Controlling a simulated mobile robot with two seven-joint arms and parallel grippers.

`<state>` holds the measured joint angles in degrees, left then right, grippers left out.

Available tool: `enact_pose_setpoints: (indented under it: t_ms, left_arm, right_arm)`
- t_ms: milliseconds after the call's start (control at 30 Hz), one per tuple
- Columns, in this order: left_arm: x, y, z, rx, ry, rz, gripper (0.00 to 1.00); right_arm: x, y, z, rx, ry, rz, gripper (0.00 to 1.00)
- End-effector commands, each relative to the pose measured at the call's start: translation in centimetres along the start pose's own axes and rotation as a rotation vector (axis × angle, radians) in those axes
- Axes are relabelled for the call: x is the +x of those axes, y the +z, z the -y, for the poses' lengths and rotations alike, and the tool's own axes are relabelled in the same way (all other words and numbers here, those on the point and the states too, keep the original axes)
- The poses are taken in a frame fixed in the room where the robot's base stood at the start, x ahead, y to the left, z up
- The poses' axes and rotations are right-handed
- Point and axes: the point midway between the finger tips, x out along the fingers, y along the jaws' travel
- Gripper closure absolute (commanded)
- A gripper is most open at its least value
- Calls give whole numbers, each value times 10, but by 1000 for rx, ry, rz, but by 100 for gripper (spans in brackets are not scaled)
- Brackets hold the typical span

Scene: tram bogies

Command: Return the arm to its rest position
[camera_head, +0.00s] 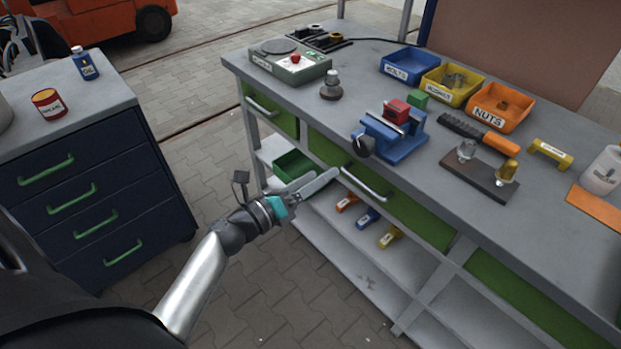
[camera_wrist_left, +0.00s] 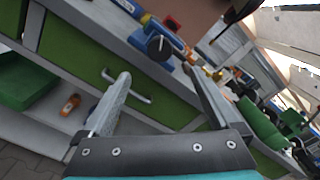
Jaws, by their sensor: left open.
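My left arm reaches in from the lower left in the head view. Its left gripper (camera_head: 312,187) is in front of the workbench (camera_head: 262,104), below the bench top and close to the green drawer with a grey handle (camera_head: 366,184). The gripper is open, and nothing shows between its fingers. In the left wrist view the gripper's two fingers (camera_wrist_left: 160,98) stand wide apart, with the drawer handle (camera_wrist_left: 127,86) beyond them. I cannot tell from these views whether a finger touches the drawer front. My right gripper is not in view.
On the bench stand a blue vise (camera_head: 396,137), blue, yellow and orange bins (camera_head: 497,107), and a grey scale-like box (camera_head: 290,62). A green bin (camera_head: 293,165) sits on the lower shelf. A dark blue cabinet (camera_head: 98,190) stands left. Paved floor lies between.

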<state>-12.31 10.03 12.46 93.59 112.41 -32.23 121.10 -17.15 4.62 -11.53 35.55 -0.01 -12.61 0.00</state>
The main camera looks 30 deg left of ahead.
Motion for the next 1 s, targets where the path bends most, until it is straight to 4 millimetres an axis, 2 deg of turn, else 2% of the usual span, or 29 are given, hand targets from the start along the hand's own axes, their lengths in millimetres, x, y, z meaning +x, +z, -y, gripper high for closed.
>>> enact_pose_setpoints:
  t_ms: [200,733,867,967,1000]
  left_arm:
    - [-12,0,0,1,-1,0,4]
    - [-12,-3,-2,11,5,-6,4]
    - [-15,-32,-20,136,60,-79,4]
    - [-25,-80,-48,355,125,-214,4]
    - [-32,-103,-61,466,145,-286,4]
  right_arm:
    - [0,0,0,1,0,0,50]
    - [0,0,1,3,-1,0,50]
    - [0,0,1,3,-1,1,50]
    - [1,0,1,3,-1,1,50]
    - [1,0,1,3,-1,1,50]
